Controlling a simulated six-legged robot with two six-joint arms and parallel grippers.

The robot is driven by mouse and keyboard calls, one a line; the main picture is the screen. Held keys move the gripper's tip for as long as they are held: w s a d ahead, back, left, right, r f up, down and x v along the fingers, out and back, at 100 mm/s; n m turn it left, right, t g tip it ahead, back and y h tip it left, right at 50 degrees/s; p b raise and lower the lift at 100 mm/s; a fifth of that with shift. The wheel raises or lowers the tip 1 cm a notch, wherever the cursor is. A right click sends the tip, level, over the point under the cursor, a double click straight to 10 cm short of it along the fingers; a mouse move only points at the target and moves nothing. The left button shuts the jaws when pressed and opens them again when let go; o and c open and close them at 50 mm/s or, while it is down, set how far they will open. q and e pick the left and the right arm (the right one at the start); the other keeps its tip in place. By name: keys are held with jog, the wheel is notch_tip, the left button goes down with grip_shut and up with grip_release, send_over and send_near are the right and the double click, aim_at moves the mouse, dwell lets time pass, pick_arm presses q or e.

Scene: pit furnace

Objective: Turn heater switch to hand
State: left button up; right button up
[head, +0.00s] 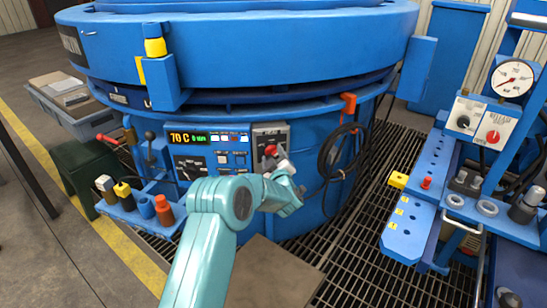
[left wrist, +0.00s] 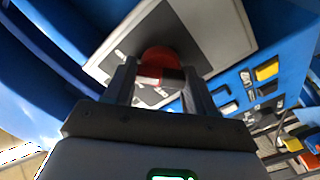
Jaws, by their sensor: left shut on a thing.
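The heater switch is a red knob (head: 270,150) on a dark and light grey plate (head: 266,132), on the front of the blue furnace. It also shows in the left wrist view as a red round knob (left wrist: 158,62) between the fingers, partly hidden by them. My left gripper (head: 279,162) is shut on this knob; in the left wrist view its two dark fingers (left wrist: 158,82) stand on either side of it. The plate's lettering is too small and partly covered, so I cannot tell which position the knob points to. My right gripper is out of view.
A control panel with a lit display (head: 188,138) sits left of the switch. A coiled black hose (head: 338,160) hangs to its right. A blue shelf with bottles (head: 140,212) juts out at left. A blue bench with a gauge (head: 512,78) stands right, beyond floor grating (head: 360,250).

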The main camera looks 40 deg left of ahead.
pick_arm(q)
jog(key=o, duration=1)
jog(key=shift+o, duration=0.2)
jog(key=p+v, duration=0.2)
jog(key=v, duration=1.4)
jog(key=shift+d, duration=0.2)
